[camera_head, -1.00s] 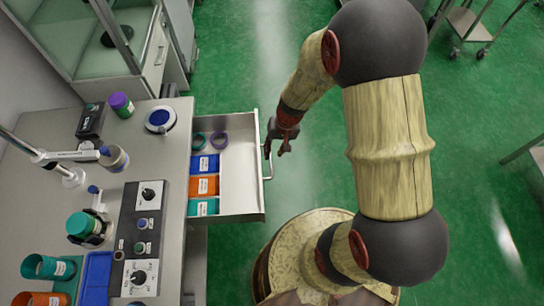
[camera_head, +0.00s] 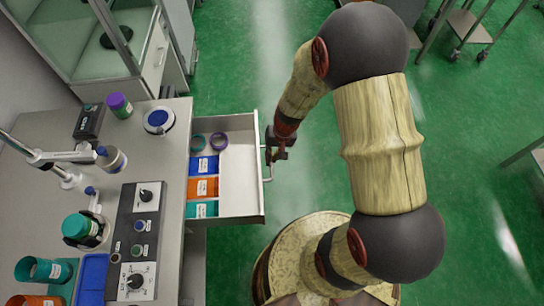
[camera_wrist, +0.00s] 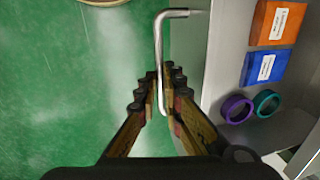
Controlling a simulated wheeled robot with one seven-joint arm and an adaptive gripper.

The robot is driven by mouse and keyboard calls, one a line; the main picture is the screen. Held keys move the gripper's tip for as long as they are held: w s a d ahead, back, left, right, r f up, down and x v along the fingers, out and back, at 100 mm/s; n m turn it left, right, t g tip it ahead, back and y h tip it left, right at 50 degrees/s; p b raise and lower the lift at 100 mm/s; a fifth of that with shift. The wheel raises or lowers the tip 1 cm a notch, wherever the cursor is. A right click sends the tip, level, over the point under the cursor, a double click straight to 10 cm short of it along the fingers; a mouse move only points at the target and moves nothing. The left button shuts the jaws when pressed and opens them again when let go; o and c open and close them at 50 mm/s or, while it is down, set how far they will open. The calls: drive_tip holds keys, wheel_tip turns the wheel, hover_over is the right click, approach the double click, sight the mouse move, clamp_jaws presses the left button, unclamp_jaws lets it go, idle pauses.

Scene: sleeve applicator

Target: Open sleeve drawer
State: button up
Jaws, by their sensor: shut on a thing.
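The sleeve drawer (camera_head: 240,185) stands pulled out from the right side of the bench, its inside in plain view. Its bar handle (camera_head: 268,170) is on the drawer's right-hand front face. My gripper (camera_head: 272,156) is at that handle. In the wrist view, my gripper (camera_wrist: 162,92) has its fingers closed around the metal handle (camera_wrist: 175,14), near one end of the bar. The drawer holds blue, orange and teal labelled packs on its left side, with a purple ring (camera_head: 219,141) and a teal ring (camera_head: 198,140) at the back.
The bench (camera_head: 165,185) carries a control panel (camera_head: 138,240), a stand with a blue-topped container, a teal jar (camera_head: 80,226) and a blue tray (camera_head: 92,278). A glass-fronted cabinet stands at the back left.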

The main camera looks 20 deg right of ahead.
clamp_jaws()
idle(0.3)
drive_tip(key=d, duration=0.1)
drive_tip(key=s+d, duration=0.1)
drive_tip(key=d, duration=0.2)
drive_tip(key=shift+s+d+b, duration=0.2)
drive_tip(key=shift+s+b, duration=0.05)
drive_tip(key=shift+b, duration=0.05)
drive_tip(key=o, duration=0.7)
unclamp_jaws()
wheel_tip(320, 180, up, 12)
drive_tip(key=d, duration=0.2)
drive_tip(key=shift+s, duration=0.35)
